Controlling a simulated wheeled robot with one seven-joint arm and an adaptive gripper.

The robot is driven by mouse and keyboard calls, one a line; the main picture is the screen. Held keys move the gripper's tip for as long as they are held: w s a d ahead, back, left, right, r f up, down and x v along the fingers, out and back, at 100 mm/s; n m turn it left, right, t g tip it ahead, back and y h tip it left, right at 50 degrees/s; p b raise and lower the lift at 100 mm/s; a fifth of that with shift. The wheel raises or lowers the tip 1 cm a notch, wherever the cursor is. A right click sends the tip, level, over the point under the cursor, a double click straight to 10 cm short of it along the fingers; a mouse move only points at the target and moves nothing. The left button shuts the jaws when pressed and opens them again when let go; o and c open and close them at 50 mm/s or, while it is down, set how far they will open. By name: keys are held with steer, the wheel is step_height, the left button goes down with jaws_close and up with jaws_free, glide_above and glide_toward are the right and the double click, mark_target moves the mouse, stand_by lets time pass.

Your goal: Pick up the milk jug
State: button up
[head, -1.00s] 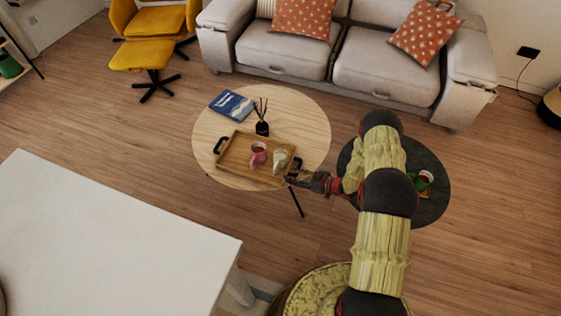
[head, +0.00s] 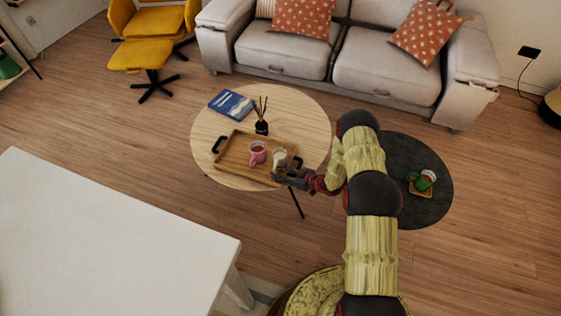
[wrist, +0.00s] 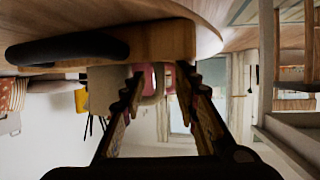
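The milk jug (head: 279,158) is a small pale jug on the right side of a wooden tray (head: 232,167), beside a pink mug (head: 257,153). My gripper (head: 279,176) is at the tray's near right edge, just in front of the jug. In the wrist view, which appears upside down, the two fingers (wrist: 159,72) are spread apart. A beige shape, apparently the jug (wrist: 103,90), shows beyond them, partly behind the left finger. The pink mug (wrist: 158,72) shows farther off between the fingers. I cannot tell whether any finger touches the jug.
The tray stands on a round light wood table (head: 310,120) with a blue book (head: 231,104) and a reed diffuser (head: 262,126). A dark round table (head: 425,205) holding a green and white cup (head: 425,180) is to the right. A white table (head: 110,230) is at near left.

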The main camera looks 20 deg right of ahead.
steer(key=shift+c, duration=1.2)
steer(key=c, duration=0.4)
jaws_close()
